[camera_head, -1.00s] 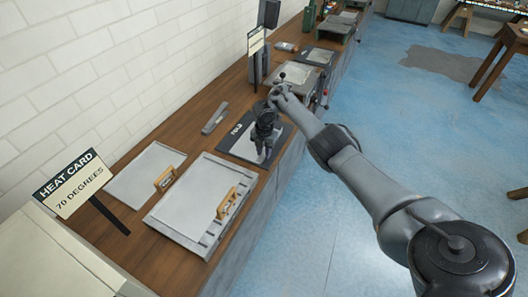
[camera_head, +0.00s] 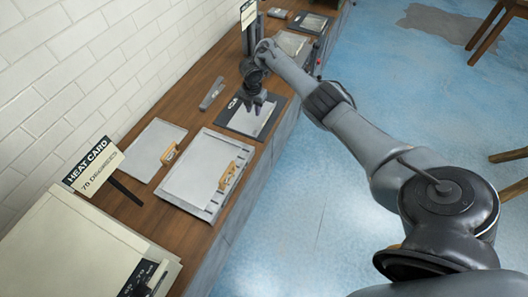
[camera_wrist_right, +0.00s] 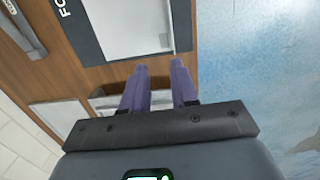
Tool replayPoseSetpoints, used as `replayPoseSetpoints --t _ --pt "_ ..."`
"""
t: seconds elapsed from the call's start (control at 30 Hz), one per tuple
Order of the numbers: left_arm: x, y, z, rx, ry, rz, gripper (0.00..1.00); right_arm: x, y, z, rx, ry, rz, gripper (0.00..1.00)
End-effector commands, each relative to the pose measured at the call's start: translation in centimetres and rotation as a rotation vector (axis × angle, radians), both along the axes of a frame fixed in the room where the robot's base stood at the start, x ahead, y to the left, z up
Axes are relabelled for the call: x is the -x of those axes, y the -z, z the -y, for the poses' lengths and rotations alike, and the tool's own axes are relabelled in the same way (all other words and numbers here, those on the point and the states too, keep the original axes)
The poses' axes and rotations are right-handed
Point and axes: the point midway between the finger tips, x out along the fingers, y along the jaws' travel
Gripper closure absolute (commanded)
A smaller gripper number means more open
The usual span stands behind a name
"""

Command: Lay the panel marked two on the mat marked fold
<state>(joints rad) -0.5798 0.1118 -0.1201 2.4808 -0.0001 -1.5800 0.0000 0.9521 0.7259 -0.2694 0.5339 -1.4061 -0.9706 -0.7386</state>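The dark mat (camera_head: 233,118) lies on the wooden bench, its lettering partly covered in the head view. In the right wrist view the mat (camera_wrist_right: 82,38) shows the letters "FO". A pale panel (camera_head: 250,121) lies flat on the mat; it also shows in the right wrist view (camera_wrist_right: 130,25). No number on it can be read. My right gripper (camera_head: 252,107) is above the mat. In the right wrist view its two purple fingers (camera_wrist_right: 159,75) stand apart with nothing between them, near the panel's edge. My left gripper is in neither view.
A pale panel (camera_head: 151,146) and a tray (camera_head: 200,180) with a panel, each near a yellow handle, lie nearer along the bench. A heat card sign (camera_head: 95,165) stands by a cream box (camera_head: 85,250). A grey bar (camera_head: 212,93) lies near the wall.

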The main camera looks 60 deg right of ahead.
Motion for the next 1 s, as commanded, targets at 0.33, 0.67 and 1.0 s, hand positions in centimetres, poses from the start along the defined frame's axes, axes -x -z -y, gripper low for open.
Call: replayPoseSetpoints --t 0.33,0.67,1.0 --pt "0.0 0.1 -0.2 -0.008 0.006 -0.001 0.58 -6.0 2.1 -14.0 0.151 -0.007 0.305 0.72" --pt "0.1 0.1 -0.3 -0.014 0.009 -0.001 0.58 0.9 -2.3 -32.3 -0.082 0.255 0.640 0.72" --pt "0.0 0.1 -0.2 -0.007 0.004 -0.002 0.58 18.6 0.7 -36.2 -0.311 1.072 0.416 0.72"
